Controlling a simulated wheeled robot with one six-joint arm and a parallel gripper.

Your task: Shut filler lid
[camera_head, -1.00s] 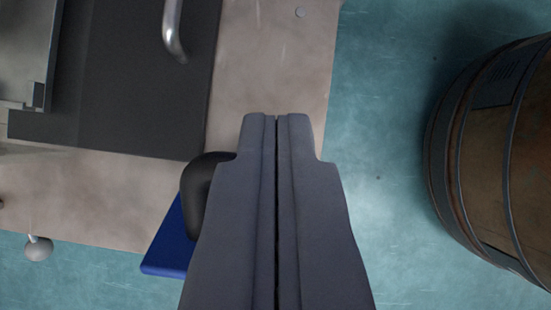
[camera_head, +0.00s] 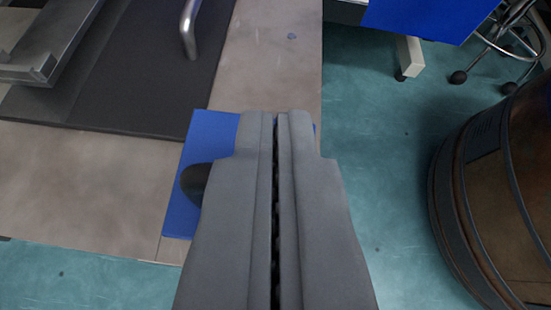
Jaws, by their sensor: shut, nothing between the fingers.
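My gripper (camera_head: 276,116) is shut with nothing between its fingers, in the middle of the view. A flat blue plate (camera_head: 208,133) lies behind and below the fingers, mostly to their left. A dark rounded part (camera_head: 193,184), like a knob or handle, shows on the plate and is partly hidden by my gripper. The plate could be the filler lid, but I cannot tell for sure. My gripper covers much of the plate, and I cannot tell whether it touches it. No hinge or opening shows.
A beige surface (camera_head: 85,190) carries a dark panel (camera_head: 130,70) with a metal handle (camera_head: 188,30) at upper left. A wooden barrel (camera_head: 510,200) stands at right. A blue-topped table (camera_head: 425,15) and a wheeled stool (camera_head: 512,40) are at upper right. Teal floor lies between.

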